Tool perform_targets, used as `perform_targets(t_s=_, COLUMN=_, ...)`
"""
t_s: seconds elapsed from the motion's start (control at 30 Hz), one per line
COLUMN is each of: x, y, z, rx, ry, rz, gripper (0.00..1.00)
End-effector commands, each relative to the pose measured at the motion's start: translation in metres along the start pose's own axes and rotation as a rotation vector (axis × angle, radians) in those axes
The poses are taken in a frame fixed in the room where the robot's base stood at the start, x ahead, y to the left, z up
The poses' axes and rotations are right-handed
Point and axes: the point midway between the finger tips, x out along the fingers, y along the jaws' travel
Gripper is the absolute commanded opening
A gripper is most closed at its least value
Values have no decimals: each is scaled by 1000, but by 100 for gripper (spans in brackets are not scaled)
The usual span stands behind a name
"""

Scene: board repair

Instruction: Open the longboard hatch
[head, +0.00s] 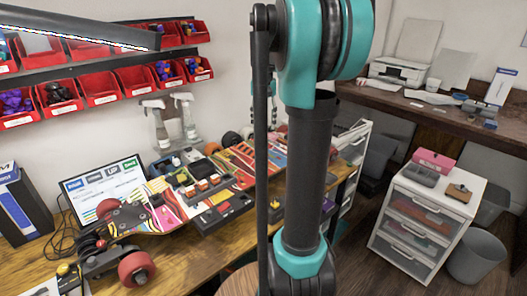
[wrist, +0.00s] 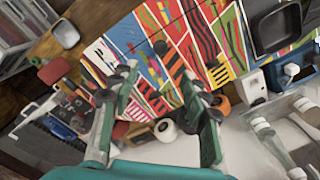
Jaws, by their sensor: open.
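The longboard (head: 244,160) lies along the workbench in the head view, with a colourful striped deck and dark parts on it. In the wrist view its deck (wrist: 207,45) fills the upper middle. I cannot tell for sure which part is the hatch. My gripper (wrist: 160,82) is open and empty, its two green fingers apart and pointing at the deck. Whether they touch it is unclear. In the head view my arm hides the gripper and part of the board.
A dark rectangular tray-like part (wrist: 277,30) sits at the upper right in the wrist view. A clear bin (wrist: 275,140) with bottles is at the right. White and orange wheels (wrist: 166,130) lie below the deck. A drawer cabinet (head: 418,215) stands right of the bench.

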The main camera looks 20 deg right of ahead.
Motion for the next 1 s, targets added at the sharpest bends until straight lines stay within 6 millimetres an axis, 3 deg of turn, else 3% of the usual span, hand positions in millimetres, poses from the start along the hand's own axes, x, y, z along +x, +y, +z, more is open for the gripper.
perform_targets(t_s=0.3, x=65, y=0, z=0, rx=-1, ry=0, rz=0, gripper=46)
perform_targets(t_s=0.53, x=104, y=0, z=0, rx=-1, ry=1, rz=0, gripper=46)
perform_targets(t_s=0.73, x=122, y=0, z=0, rx=-1, ry=1, rz=0, gripper=46)
perform_targets(t_s=1.0, x=125, y=0, z=0, rx=-1, ry=1, rz=0, gripper=46)
